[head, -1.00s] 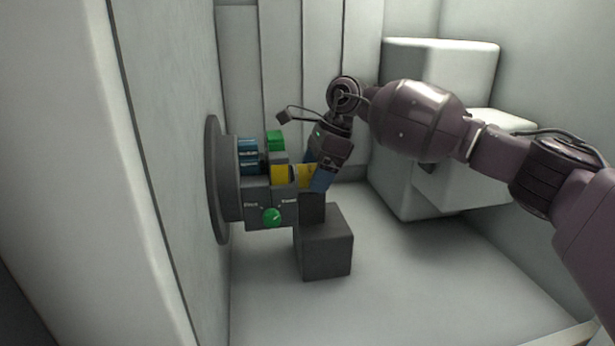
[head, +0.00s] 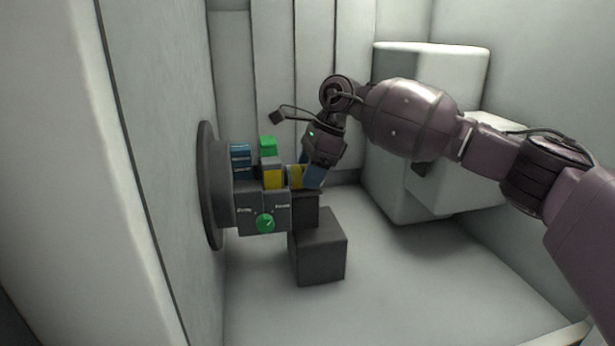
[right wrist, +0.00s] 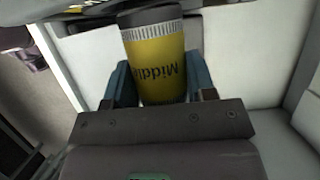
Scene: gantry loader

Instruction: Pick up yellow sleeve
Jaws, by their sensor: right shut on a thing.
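The yellow sleeve (head: 295,176) is a short cylinder just right of the dark fixture with the green knob. In the right wrist view the yellow sleeve (right wrist: 160,68) carries the word "Middle", a ribbed silver ring and a dark end. My right gripper (head: 311,177) has its blue fingers shut on it, one finger on each side, also in the right wrist view (right wrist: 160,88). The sleeve appears slightly above the dark stepped block (head: 320,250). A yellow part (head: 273,178) on the fixture sits left of the sleeve; I cannot tell whether they touch. My left gripper is not in view.
The dark fixture (head: 252,212) on a round plate (head: 209,185) at the left wall has a green knob (head: 265,223), a green block (head: 268,143) and blue cylinders (head: 240,153). A white box unit (head: 400,130) stands behind my right arm. The floor at the front right is clear.

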